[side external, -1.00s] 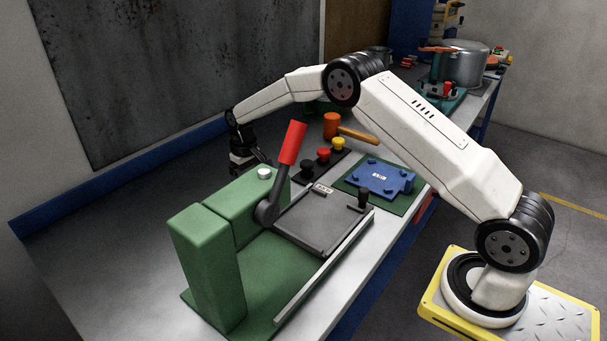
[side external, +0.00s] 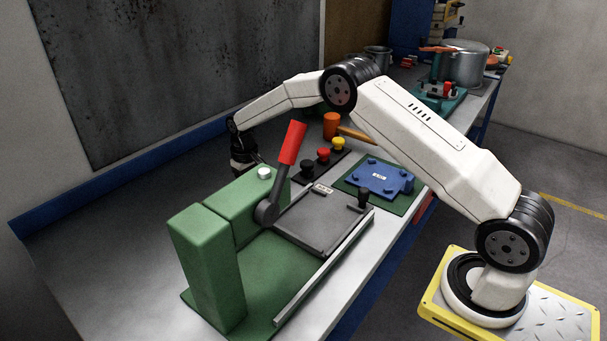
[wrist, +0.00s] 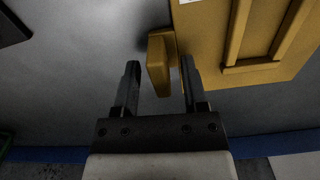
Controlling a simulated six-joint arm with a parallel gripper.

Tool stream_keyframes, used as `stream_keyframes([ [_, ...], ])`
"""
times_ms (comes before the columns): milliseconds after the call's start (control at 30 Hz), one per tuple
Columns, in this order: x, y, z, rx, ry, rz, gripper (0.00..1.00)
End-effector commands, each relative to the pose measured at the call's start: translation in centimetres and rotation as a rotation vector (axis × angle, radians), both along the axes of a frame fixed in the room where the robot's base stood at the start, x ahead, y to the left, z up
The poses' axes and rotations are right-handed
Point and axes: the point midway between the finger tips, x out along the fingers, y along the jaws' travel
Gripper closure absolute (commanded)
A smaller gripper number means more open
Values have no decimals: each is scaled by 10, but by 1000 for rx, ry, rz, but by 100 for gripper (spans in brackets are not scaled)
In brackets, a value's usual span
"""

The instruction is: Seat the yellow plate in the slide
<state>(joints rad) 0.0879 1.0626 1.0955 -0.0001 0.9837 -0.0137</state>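The yellow plate (wrist: 244,30) lies flat on the light bench in the wrist view, with raised bars on its face and an upright yellow handle (wrist: 160,62) at its left edge. My gripper (wrist: 160,68) is open, its two dark fingers on either side of the handle's near end; I cannot tell whether they touch it. The side view shows my gripper (side external: 242,160) low behind the green press, its fingertips hidden. The plate is not visible there. The grey slide (side external: 318,222) sits in the press's green base, with a black knob at its right and no plate on it.
The green press (side external: 208,265) has a raised red-handled lever (side external: 291,143) beside the slide. A blue plate (side external: 378,177) lies on a green mat. Black, red and yellow knobs (side external: 323,155) and an orange mallet (side external: 331,125) are behind. The bench's front left is clear.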

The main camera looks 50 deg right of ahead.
Motion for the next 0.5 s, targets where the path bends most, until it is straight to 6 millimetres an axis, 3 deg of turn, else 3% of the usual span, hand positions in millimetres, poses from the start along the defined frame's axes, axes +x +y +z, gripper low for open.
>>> stream_keyframes([
  [33,0,0,0,0,0,0,64],
  [133,0,0,0,0,0,0,95],
  [167,0,0,0,0,0,0,100],
  [500,0,0,2,0,-2,0,100],
])
